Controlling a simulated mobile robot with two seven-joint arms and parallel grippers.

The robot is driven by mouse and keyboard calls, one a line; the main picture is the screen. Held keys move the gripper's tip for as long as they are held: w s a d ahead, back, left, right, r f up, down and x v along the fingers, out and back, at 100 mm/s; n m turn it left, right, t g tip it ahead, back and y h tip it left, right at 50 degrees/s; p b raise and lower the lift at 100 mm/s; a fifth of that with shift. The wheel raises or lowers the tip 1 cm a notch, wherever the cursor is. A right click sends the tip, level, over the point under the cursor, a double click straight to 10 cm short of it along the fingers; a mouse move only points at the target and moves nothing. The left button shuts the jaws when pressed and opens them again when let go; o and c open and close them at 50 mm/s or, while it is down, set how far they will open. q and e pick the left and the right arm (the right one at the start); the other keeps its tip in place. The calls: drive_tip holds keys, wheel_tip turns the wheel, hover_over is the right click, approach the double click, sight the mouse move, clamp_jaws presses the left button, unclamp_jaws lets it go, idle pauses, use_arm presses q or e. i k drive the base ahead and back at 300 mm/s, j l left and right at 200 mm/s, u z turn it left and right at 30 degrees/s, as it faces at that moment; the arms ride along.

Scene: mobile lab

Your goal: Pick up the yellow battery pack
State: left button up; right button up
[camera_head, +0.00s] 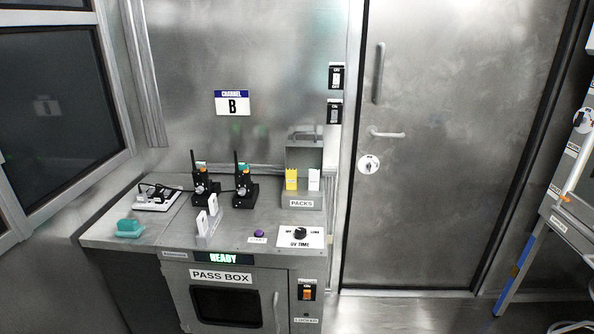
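The yellow battery pack (291,179) stands upright in the left part of a grey open box labelled PACKS (301,202), at the back right of the metal counter. A white pack (314,180) stands beside it on the right in the same box. The lower part of the yellow pack is hidden by the box's front wall. Neither of my grippers shows in the head view.
The counter (160,232) carries two black radios (204,185) (243,188), a holder with white packs (208,226), a teal item (129,228), a power strip (157,197) and a UV TIME dial (300,234). A closed metal door (440,180) stands to the right.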

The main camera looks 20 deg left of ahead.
sight(291, 173)
drive_tip(key=i+j+z, duration=0.25)
drive_tip(key=j, duration=0.4)
drive_tip(key=i+j+z, duration=0.25)
drive_tip(key=i+j, duration=0.15)
drive_tip(key=j, duration=0.3)
